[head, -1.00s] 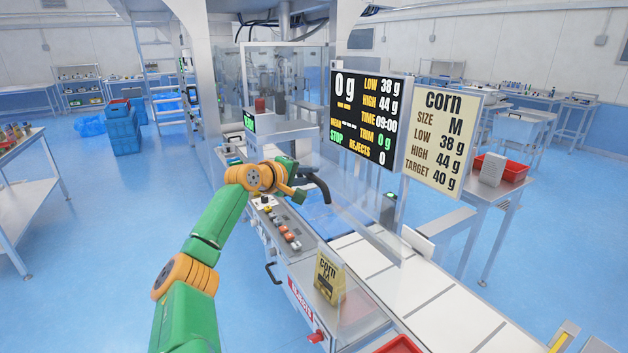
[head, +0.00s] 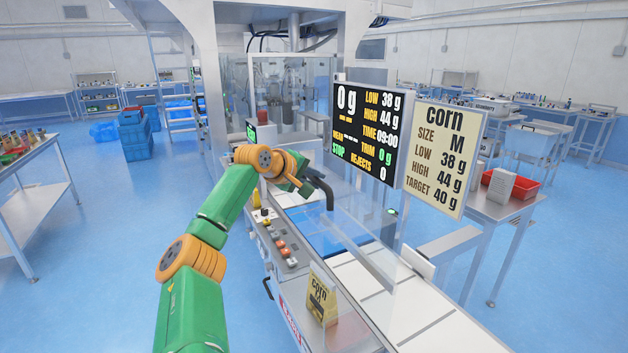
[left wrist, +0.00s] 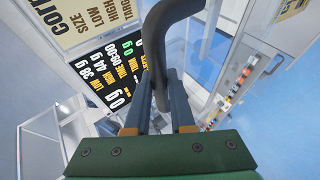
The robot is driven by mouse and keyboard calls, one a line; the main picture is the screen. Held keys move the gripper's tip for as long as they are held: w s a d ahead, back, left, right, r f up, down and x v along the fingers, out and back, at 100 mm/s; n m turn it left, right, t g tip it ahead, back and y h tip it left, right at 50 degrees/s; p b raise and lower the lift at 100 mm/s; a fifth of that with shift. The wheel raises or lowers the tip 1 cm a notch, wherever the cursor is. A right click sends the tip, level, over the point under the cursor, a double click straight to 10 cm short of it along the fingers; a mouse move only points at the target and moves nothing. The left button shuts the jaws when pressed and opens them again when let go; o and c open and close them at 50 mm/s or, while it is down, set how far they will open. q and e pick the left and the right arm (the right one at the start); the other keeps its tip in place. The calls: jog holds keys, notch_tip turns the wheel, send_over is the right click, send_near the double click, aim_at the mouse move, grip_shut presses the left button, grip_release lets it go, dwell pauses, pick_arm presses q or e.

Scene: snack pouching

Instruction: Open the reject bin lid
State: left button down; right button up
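The red reject bin label (head: 290,325) is on the front of the machine at the lower edge of the head view, partly cut off. I cannot clearly make out the bin lid. My left gripper (head: 303,189) is over the machine, by a dark curved handle (head: 325,187). In the left wrist view the handle (left wrist: 153,42) passes between the two fingers of my left gripper (left wrist: 160,100), which look closed on it. What the handle is fixed to is not clear. My right gripper is not in view.
Clear panels (head: 350,230) stand along the conveyor (head: 400,300). Control buttons (head: 283,250) line the machine's front edge. A black weight display (head: 362,130) and a corn sign (head: 443,155) stand behind the handle. A yellow corn pouch (head: 322,297) is near the front.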

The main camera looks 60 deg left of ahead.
pick_arm(q)
jog(key=c, duration=1)
grip_release()
jog(key=shift+f, duration=0.1)
jog(key=shift+o, duration=1.2)
jog(key=shift+w+d, duration=0.1)
jog(key=shift+w, duration=0.05)
jog(key=b, duration=0.1)
jog(key=s+b, duration=0.1)
jog(key=b, duration=0.1)
jog(key=shift+s+d, duration=0.25)
jog(key=b+v, duration=0.1)
jog(key=v, duration=0.1)
jog(key=b+v, duration=0.1)
jog(key=v, duration=0.2)
jog(key=shift+w+r+b, duration=0.1)
jog(key=shift+r+b, duration=0.2)
jog(key=shift+b, duration=0.1)
jog(key=shift+s+d+r, duration=0.15)
jog(key=shift+s+r, duration=0.1)
jog(key=shift+r, duration=0.1)
jog(key=shift+w+f, duration=0.1)
